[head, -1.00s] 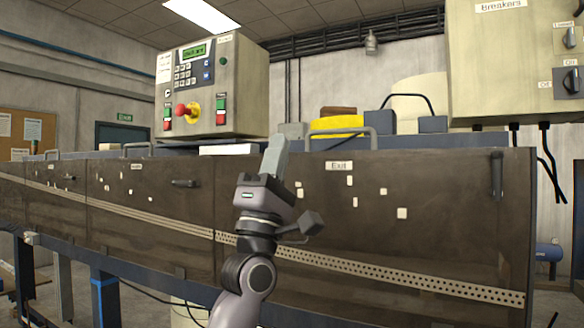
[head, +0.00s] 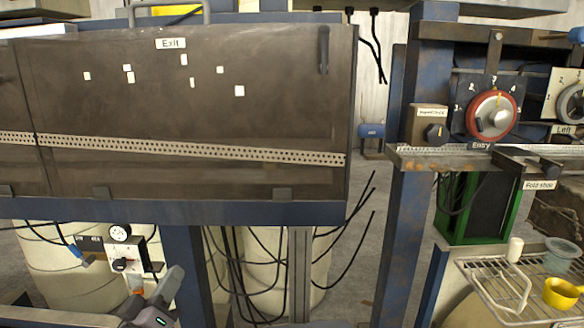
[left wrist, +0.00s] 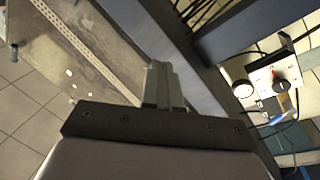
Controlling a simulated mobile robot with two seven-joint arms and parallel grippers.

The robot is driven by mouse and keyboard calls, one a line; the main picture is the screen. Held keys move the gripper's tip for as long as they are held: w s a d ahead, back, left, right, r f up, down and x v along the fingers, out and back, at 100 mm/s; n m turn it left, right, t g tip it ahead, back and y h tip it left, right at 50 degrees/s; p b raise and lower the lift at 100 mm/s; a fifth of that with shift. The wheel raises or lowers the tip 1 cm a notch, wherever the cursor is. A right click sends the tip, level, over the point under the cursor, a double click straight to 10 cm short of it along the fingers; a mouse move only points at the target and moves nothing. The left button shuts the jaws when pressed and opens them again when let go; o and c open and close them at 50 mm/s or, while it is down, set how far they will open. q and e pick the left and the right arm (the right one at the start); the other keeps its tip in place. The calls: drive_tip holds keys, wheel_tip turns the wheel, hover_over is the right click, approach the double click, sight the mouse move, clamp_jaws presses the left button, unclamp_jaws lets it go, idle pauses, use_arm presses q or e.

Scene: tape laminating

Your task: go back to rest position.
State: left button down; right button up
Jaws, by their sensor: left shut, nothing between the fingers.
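My left gripper (head: 166,288) shows at the bottom left of the head view, low in front of the machine's lower frame. Its fingers are shut with nothing between them. In the left wrist view the closed fingers (left wrist: 163,88) point up, with the brown machine panel (left wrist: 95,55) to their left and a blue-grey beam beside them. My right gripper is not in view.
The brown Exit panel (head: 180,110) fills the upper left. A gauge unit (head: 125,250) sits close to my left gripper. Black cables (head: 250,270) hang below the panel. At right stand a red-ringed dial (head: 491,114) and a wire rack (head: 490,290) with a yellow cup (head: 562,293).

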use_arm(q)
drive_tip(key=s+d+f+m+g+y, duration=0.1)
drive_tip(key=s+f+m+g, duration=0.6)
drive_tip(key=s+f, duration=1.8)
drive_tip(key=shift+d+f+m+g, duration=0.4)
drive_tip(key=shift+f+g, duration=0.5)
drive_tip(key=shift+g, duration=0.3)
